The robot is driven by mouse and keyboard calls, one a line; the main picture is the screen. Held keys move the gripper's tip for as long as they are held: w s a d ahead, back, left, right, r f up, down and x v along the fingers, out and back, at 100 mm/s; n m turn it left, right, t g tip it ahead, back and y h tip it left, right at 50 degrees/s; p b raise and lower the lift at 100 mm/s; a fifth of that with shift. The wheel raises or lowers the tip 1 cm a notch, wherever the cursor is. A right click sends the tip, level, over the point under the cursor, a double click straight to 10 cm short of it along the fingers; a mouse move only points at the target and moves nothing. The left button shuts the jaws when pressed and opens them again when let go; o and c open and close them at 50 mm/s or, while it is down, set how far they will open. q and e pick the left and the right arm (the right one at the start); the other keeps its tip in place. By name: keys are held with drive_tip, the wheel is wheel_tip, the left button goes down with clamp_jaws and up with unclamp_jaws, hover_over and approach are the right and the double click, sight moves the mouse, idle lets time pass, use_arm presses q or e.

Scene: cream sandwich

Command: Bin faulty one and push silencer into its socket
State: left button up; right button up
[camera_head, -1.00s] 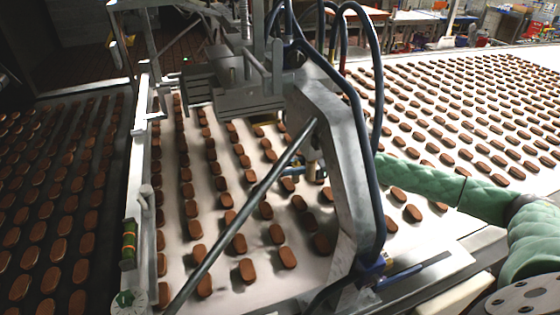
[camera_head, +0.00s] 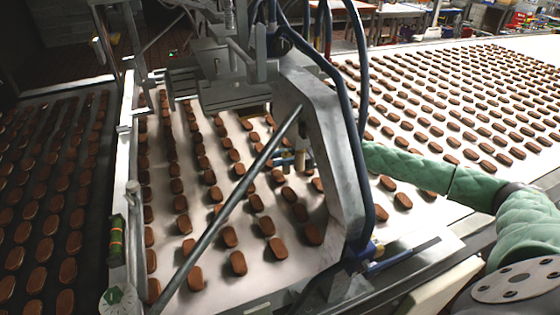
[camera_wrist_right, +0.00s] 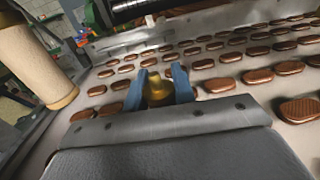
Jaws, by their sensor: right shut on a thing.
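My right arm, in a green quilted sleeve, reaches in from the right and passes behind the grey machine frame (camera_head: 320,150). My right gripper (camera_head: 290,160) shows only partly past that frame, as small blue bits beside a beige piece. In the right wrist view its two blue fingers (camera_wrist_right: 158,88) are shut on a brass-coloured fitting (camera_wrist_right: 157,84). Whether this fitting is the silencer's end is unclear. A beige cylinder with a brass lower end (camera_wrist_right: 38,55) stands close at the left of that view, apart from the fingers. No bin or empty socket can be made out. My left gripper is not in view.
Rows of brown biscuits lie on the white belt (camera_head: 265,275) under the gripper and on a dark belt at the left. A diagonal grey rod (camera_head: 235,198), hoses and the frame crowd the space around the hand.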

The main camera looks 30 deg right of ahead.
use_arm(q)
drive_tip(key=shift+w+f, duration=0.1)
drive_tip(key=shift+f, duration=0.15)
use_arm(e)
drive_tip(key=shift+r, duration=2.85)
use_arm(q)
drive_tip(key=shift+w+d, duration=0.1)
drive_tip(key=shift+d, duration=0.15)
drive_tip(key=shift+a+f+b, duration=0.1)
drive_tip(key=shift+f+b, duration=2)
use_arm(e)
drive_tip(key=shift+r, duration=1.35)
drive_tip(key=o, duration=1)
drive_tip(key=shift+o, duration=0.2)
